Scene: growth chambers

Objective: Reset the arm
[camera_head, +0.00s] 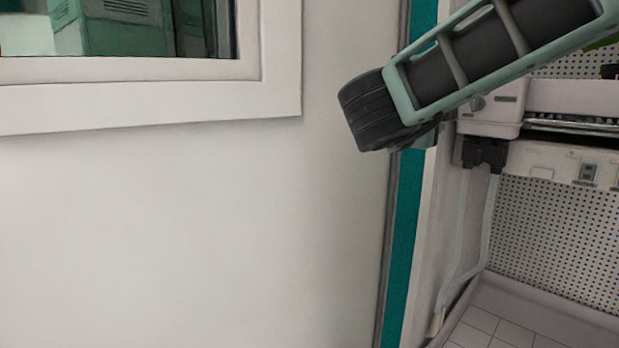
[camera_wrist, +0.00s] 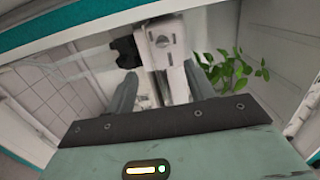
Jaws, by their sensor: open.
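My gripper (camera_wrist: 160,72) shows in the wrist view with its two grey fingers spread apart. It is open, and I see nothing held between the fingers. A white fixture (camera_wrist: 166,50) of the growth chamber appears behind the gap between them; I cannot tell how far off it is. In the head view, part of my arm (camera_head: 465,65), with a mint frame and a dark rounded end, reaches across the upper right in front of the chamber opening. My gripper itself is not visible in the head view.
A green leafy plant (camera_wrist: 228,70) is right of the fingers in the wrist view. The chamber has a perforated back panel (camera_head: 555,235), a white shelf unit (camera_head: 570,95) and a tiled floor (camera_head: 490,325). A plain white wall (camera_head: 190,230) with a window fills the left.

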